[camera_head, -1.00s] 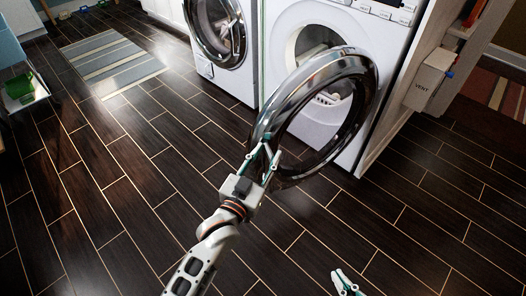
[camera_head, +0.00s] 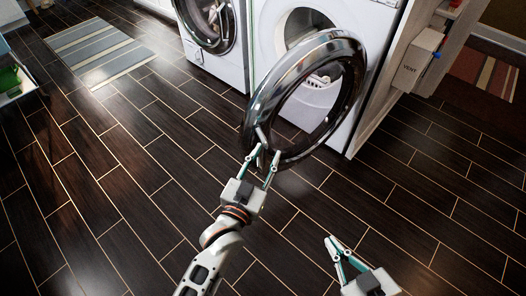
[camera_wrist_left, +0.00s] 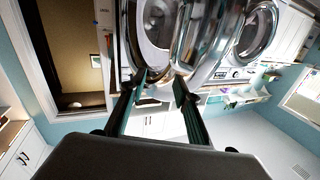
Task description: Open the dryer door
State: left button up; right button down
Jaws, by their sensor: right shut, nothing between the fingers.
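The dryer (camera_head: 342,128) is the white machine right of centre in the head view. Its round dark-glass, chrome-rimmed door (camera_head: 262,98) stands swung well out, with the drum opening partly visible behind it. The door also shows in the left wrist view (camera_wrist_left: 190,40). My left gripper (camera_head: 263,160) is open at the lower left edge of the door rim. In the left wrist view its two fingers (camera_wrist_left: 160,84) are apart with the rim just beyond the tips; I cannot tell whether they touch it. My right gripper (camera_head: 332,241) is shut and empty, low over the floor.
A washer (camera_head: 238,62) with its own round door stands left of the dryer. A cabinet side with a white vent box (camera_head: 416,62) is at the right. A striped mat (camera_head: 98,52) lies at the upper left. The dark tiled floor in front is clear.

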aim_at(343, 47)
jog(key=j+z, duration=0.4)
jog(key=k+j+z, duration=0.1)
jog(key=j+z, duration=0.15)
jog(key=z, duration=0.15)
